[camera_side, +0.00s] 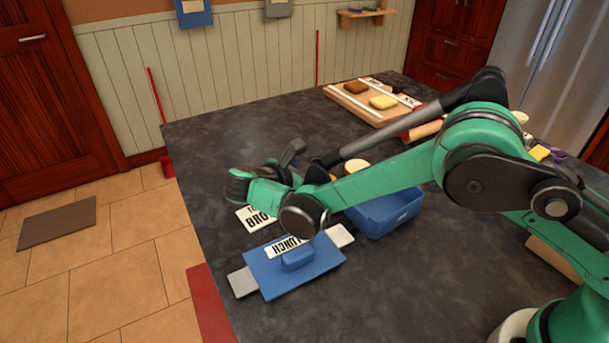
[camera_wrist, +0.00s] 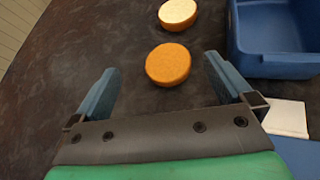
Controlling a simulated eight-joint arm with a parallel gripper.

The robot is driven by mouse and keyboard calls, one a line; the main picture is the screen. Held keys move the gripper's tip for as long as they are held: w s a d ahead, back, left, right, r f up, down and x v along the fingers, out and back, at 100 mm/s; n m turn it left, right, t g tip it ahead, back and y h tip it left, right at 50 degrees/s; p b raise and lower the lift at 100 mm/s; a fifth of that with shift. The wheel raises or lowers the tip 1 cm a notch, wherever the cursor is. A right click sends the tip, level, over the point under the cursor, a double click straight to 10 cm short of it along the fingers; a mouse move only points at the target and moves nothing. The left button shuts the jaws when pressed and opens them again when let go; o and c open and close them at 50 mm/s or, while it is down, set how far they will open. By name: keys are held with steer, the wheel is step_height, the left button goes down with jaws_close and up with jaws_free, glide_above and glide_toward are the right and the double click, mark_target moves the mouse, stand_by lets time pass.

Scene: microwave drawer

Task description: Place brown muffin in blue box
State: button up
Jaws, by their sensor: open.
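An orange-brown round muffin (camera_wrist: 168,64) lies on the dark table in the wrist view, ahead of and between my finger tips. My gripper (camera_wrist: 162,68) is open and empty, with a blue-grey finger on each side. In the side view my gripper (camera_side: 307,162) is low over the table, left of the blue box (camera_side: 388,213); my arm partly hides the box. The box also shows at the upper right of the wrist view (camera_wrist: 270,66), its visible inside empty. A second, paler round piece (camera_wrist: 178,13) lies beyond the muffin, and shows in the side view (camera_side: 357,166).
A blue lid (camera_side: 295,265) with a handle and a LUNCH label lies near the front edge. A white lettered card (camera_side: 256,218) lies behind it. A wooden board (camera_side: 348,102) with a brown and a yellow piece sits at the back. The table's left part is clear.

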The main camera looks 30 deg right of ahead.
steer(key=shift+s+a+f+n+h, duration=0.15)
steer(key=shift+a+f+n+h, duration=0.15)
steer(key=shift+f, duration=0.2)
steer(key=shift+s+a+f+n+h, duration=0.2)
steer(key=shift+a+f+n, duration=0.1)
steer(key=shift+f, duration=0.2)
steer(key=shift+d+f, duration=0.15)
steer(key=shift+f, duration=0.05)
steer(key=shift+x, duration=2.65)
steer(key=shift+w, duration=0.1)
steer(key=c, duration=1.3)
steer(key=shift+r, duration=0.1)
step_height(320, 180, up, 20)
steer(key=s+d+r+n+t+y, duration=0.1)
steer(key=s+r+n+t+y, duration=0.1)
steer(key=n, duration=0.1)
steer(key=s+d+r+n+t+y, duration=0.1)
steer(key=d+r+n+t+y, duration=0.1)
steer(key=r+n+t+y, duration=0.1)
steer(key=s+d+r+n+t+y, duration=0.2)
steer(key=n+t+y, duration=0.1)
steer(key=n, duration=0.1)
steer(key=shift+s+r, duration=0.25)
steer(key=shift+s, duration=0.1)
